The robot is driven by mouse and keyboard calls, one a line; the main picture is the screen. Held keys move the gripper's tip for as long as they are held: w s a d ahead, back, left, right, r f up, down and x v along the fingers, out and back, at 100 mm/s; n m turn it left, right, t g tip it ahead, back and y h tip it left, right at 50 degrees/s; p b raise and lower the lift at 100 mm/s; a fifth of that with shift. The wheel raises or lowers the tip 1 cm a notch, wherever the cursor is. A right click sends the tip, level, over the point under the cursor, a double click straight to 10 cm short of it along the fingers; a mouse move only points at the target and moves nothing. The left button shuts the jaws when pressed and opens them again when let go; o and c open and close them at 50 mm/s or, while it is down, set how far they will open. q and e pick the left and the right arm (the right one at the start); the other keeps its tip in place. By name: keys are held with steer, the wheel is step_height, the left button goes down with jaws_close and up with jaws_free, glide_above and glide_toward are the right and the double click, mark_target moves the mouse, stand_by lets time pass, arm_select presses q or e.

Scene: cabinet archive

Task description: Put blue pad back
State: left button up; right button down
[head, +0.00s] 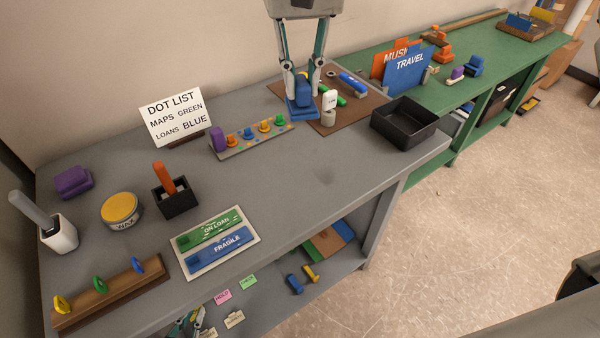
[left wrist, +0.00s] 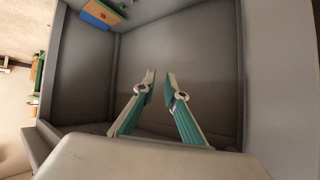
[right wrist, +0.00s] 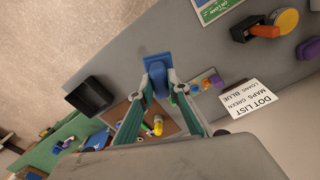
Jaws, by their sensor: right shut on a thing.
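The blue pad (head: 301,109) is a blue block with a raised grip, held between the fingers of my right gripper (head: 303,88). It is over the back of the grey table, at the left edge of the brown mat (head: 372,101); I cannot tell whether it touches the surface. In the right wrist view the blue pad (right wrist: 157,66) sits between the fingertips.
A peg strip (head: 250,143) and a dot list sign (head: 176,117) stand left of the blue pad. A white stamp-like piece (head: 329,101) stands close on its right. A black tray (head: 405,122) is at the right edge. A purple pad (head: 74,181) lies far left. The table's middle is clear.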

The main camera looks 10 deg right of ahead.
step_height(320, 180, down, 16)
steer(key=shift+b, duration=0.85)
step_height(320, 180, down, 4)
steer(key=shift+r, duration=0.2)
steer(key=c, duration=1.9)
jaws_free()
steer(key=shift+r, duration=0.1)
